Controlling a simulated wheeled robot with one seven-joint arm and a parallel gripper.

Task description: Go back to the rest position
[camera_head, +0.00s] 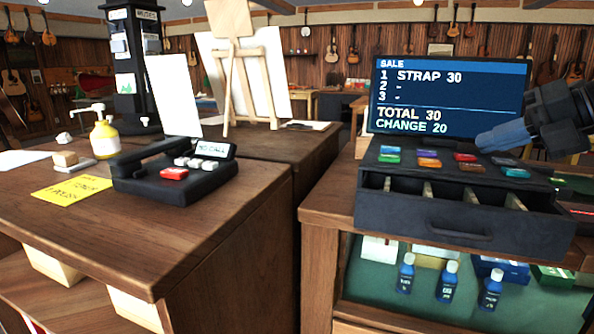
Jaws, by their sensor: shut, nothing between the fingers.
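My gripper (484,141) enters from the right edge with dark links and blue-grey fingers. Its fingers are shut and empty. The tip is in front of the lower right of the register's screen (450,95) and appears above the coloured keys; I cannot tell the exact gap. The screen reads SALE, STRAP 30, TOTAL 30, CHANGE 20. The black cash register (400,178) stands on the right wooden counter. Its drawer (460,232) stands open, with pale dividers inside. No rest position is marked in view.
Below the register, several blue bottles (447,283) stand on a green-backed shelf. On the left counter (215,215) are a black telephone (140,185), a yellow pump bottle (105,138) and a yellow note (72,189). An easel (238,70) stands behind. Guitars hang along the back wall.

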